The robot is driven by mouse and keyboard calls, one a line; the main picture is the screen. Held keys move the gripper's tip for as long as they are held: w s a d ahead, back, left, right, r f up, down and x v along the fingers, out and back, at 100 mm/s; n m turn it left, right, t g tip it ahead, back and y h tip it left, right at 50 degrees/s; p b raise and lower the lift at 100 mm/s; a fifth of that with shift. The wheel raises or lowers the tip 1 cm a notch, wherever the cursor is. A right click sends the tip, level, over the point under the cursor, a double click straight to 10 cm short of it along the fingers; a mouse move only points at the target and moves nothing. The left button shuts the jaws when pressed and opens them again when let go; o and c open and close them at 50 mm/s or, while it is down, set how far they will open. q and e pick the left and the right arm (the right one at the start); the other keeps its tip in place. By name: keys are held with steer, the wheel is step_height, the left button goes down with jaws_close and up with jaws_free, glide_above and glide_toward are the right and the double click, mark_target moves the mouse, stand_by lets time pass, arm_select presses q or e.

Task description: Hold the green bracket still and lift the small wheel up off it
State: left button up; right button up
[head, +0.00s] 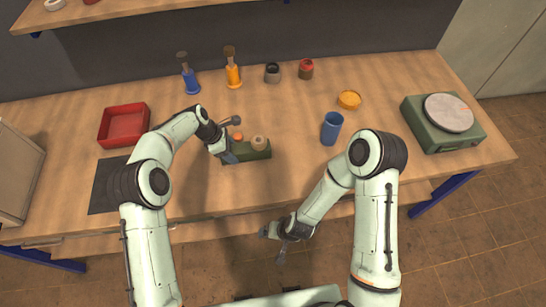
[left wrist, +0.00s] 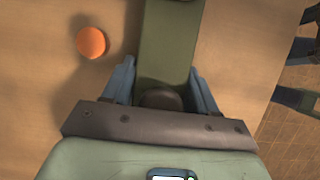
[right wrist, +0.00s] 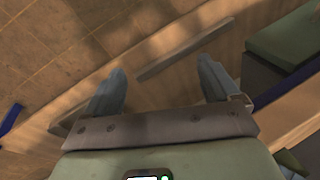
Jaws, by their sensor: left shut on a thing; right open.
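The green bracket (head: 262,154) lies on the wooden bench, left of its middle; it also shows in the left wrist view (left wrist: 167,45). The small wheel (head: 259,142), a pale tan ring, sits on top of the bracket toward its right end. My left gripper (head: 230,154) is shut on the bracket's left end, one finger on each side (left wrist: 163,80). A dark round part (left wrist: 160,99) shows between those fingers. My right gripper (head: 273,246) is open and empty, in front of the bench edge and well away from the wheel; its spread fingers show in the right wrist view (right wrist: 162,70).
An orange round piece (head: 238,137) lies just behind the bracket, near a hammer-like tool (head: 231,121). A blue cup (head: 331,128) stands to the right. A red tray (head: 124,125) is at left, a green scale (head: 447,130) at far right. Bench between bracket and cup is clear.

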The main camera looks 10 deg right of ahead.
mark_target(262, 144)
arm_select(q)
steer(key=shift+s+f, duration=0.1)
steer(key=shift+f, duration=0.1)
arm_select(e)
steer(key=w+a+r+t+y, duration=0.1)
steer(key=w+a+r+t, duration=0.3)
steer(key=a+r, duration=0.95)
steer(key=w+d+r+n+t, duration=0.1)
steer(key=w+d, duration=0.1)
steer(key=w, duration=0.1)
steer(key=w+d+r+n+t, duration=0.1)
steer(key=w+d, duration=0.1)
steer(key=d, duration=0.1)
steer(key=w+d+r, duration=0.1)
steer(key=w+d, duration=0.1)
steer(key=w, duration=0.1)
steer(key=shift+w+d+n+t, duration=0.35)
steer(key=shift+n+t, duration=0.05)
steer(key=w+d+r+n+t, duration=0.3)
steer(key=d+r+n+t, duration=0.15)
steer(key=d, duration=0.55)
steer(key=shift+g+y, duration=0.35)
steer(key=shift+y, duration=0.05)
steer(key=x, duration=1.2)
steer(key=shift+a+r, duration=0.25)
arm_select(q)
steer(key=shift+r, duration=0.1)
